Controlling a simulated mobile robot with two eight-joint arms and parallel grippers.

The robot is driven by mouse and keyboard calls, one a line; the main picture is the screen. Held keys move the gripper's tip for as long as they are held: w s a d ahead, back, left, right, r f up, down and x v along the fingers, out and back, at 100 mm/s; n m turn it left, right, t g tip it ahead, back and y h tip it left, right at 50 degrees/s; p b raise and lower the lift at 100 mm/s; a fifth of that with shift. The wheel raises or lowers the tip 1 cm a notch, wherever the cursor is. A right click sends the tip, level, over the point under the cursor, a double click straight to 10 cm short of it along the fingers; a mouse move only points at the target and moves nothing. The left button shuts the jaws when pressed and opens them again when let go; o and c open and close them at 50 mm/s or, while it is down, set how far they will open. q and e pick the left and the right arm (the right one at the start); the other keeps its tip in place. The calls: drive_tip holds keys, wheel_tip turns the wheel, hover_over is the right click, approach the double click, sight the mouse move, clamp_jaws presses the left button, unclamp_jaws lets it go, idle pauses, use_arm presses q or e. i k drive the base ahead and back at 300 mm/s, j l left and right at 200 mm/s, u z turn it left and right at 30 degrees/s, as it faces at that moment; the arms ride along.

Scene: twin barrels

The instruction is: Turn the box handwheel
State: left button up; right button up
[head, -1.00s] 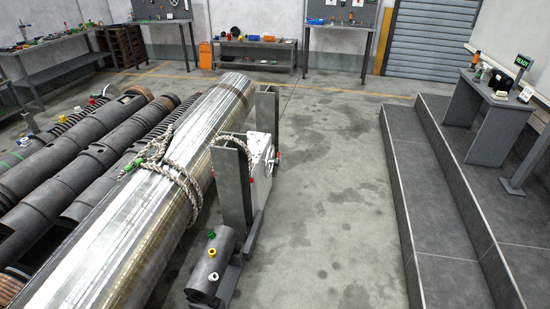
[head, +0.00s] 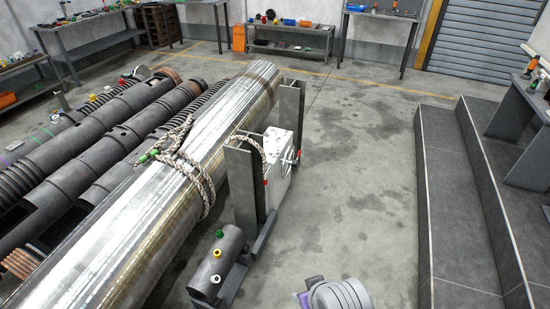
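The white box (head: 276,145) stands upright between grey metal posts beside the large shiny barrel, right of centre in the head view. Its handwheel (head: 291,157) is on the box's right side, seen nearly edge-on, with a small red part near it. A rounded grey part of my own arm shows at the bottom edge, well in front of the box and apart from it. Neither gripper's fingers can be seen.
The shiny barrel (head: 150,205), with rope (head: 203,180) around it, fills the middle left. A short dark cylinder (head: 217,262) lies in front of the posts. Dark steps (head: 455,215) rise at right. The floor (head: 360,180) between box and steps is clear.

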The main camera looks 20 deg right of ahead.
sight(294, 163)
drive_tip(key=i+l+u, duration=0.1)
drive_tip(key=l, duration=0.25)
drive_tip(key=i+l+u, duration=0.1)
drive_tip(key=i+l, duration=0.15)
drive_tip(key=i+l+u, duration=0.15)
drive_tip(key=l, duration=0.3)
drive_tip(key=i+l, duration=0.1)
drive_tip(key=l, duration=0.25)
drive_tip(key=i+l, duration=0.15)
drive_tip(key=l, duration=0.15)
drive_tip(key=i+l, duration=0.1)
drive_tip(key=l, duration=0.25)
drive_tip(key=i+l, duration=0.15)
drive_tip(key=l, duration=0.15)
drive_tip(key=i+l, duration=0.1)
drive_tip(key=l, duration=0.25)
